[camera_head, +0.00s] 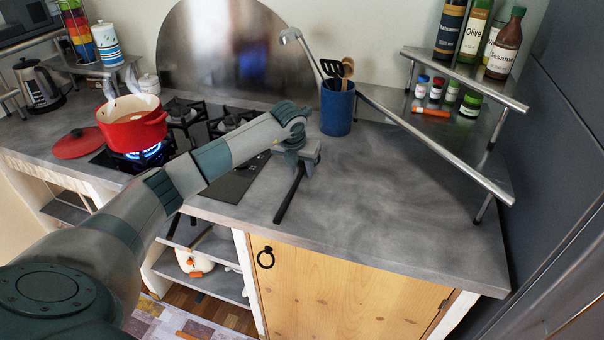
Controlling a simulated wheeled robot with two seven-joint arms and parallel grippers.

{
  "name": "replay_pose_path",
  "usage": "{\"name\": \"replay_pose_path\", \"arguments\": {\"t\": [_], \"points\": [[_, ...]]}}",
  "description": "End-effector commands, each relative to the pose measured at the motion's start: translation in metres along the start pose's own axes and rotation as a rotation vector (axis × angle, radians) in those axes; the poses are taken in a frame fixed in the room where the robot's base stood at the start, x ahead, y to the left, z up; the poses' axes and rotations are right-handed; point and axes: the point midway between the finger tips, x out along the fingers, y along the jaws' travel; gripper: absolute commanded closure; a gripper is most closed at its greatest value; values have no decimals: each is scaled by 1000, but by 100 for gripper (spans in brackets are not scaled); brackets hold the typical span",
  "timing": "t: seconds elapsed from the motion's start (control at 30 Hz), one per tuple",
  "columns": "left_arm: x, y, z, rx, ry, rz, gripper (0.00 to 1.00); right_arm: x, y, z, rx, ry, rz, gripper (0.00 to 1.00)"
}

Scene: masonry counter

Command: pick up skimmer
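A blue utensil cup (337,110) stands upright on the grey counter, right of the hob. A long silver-handled utensil (290,37) leans out of it to the left, its head high; I cannot tell whether this is the skimmer or a ladle. A black slotted utensil (331,69) and a wooden utensil (348,70) also stick up from the cup. Their lower ends are hidden inside. My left gripper (281,216) is over the counter, in front and to the left of the cup, apart from it. One dark finger shows clearly, pointing down. My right gripper is out of view.
A red pot (133,124) sits over a lit blue flame, with a red lid (78,143) beside it. A raised metal shelf (440,125) with jars and bottles stands right of the cup. The counter (410,205) in front of the shelf is clear.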

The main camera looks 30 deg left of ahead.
Motion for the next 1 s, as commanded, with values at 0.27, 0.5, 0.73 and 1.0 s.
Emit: {"name": "replay_pose_path", "arguments": {"t": [0.27,0.5,0.73,1.0], "points": [[0,0,0,0,0,0,65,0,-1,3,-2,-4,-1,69],[1,0,0,0,0,0,68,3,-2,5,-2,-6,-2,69],[1,0,0,0,0,0,100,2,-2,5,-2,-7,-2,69],[0,0,0,0,0,0,100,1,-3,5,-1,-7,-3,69]]}}
